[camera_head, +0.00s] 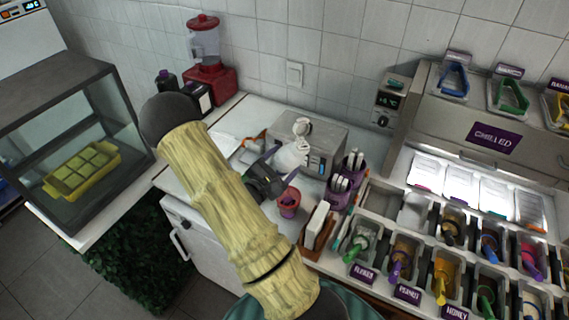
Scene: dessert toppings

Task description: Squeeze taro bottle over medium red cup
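A whitish bottle (291,156) stands out in the middle of the camera_head view, leaning to the upper right. No label can be read on it, so I cannot tell its flavour. My gripper (280,164) is at the bottle, its dark fingers on either side of the body, and it appears shut on it. The contact is small and partly hidden. A red cup (289,203) stands on the counter just below and right of my gripper in the picture. The bottle is not visibly over the cup's opening.
A steel box with a display (322,150) stands behind the bottle. Purple holders with utensils (342,188) and a wooden rack (319,232) are right of the cup. Topping bins (447,265) fill the right. A red blender (209,75) and a glass case (72,130) are left.

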